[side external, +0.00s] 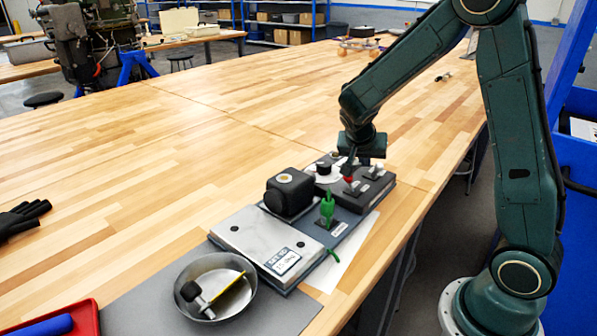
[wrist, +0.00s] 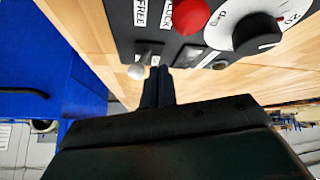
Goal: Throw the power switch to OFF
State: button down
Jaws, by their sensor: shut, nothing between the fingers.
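A dark control panel (side external: 376,190) sits at the right end of the bench equipment. In the wrist view the panel (wrist: 125,22) carries a small metal lever with a pale round tip (wrist: 138,71), a red knob (wrist: 187,15) beside labels reading FREE and LOCK, and a white dial with a black knob (wrist: 256,33). Which control is the power switch I cannot read for sure. My gripper (wrist: 158,72) is shut and empty, its fingertips close beside the pale-tipped lever; contact is unclear. In the side view my gripper (side external: 350,165) is over the panel, partly hiding its controls.
A metal bowl (side external: 248,305) holds loose items. A red tray (side external: 75,318) is at front left.

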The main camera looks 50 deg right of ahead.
jog(key=shift+w+f, duration=0.15)
jog(key=shift+w, duration=0.25)
jog(key=shift+w, duration=0.1)
jog(key=shift+w+a, duration=0.3)
jog(key=shift+a, duration=0.05)
jog(key=shift+w+a+r, duration=0.35)
jog(key=shift+w+a, duration=0.05)
jog(key=shift+w, duration=0.15)
jog(key=shift+w+a+r, duration=0.3)
jog(key=shift+w+a, duration=0.1)
jog(key=shift+w, duration=0.1)
jog(key=s+v, duration=0.1)
jog(key=v, duration=0.9)
jog(key=shift+s, duration=0.2)
jog(key=shift+f, duration=0.1)
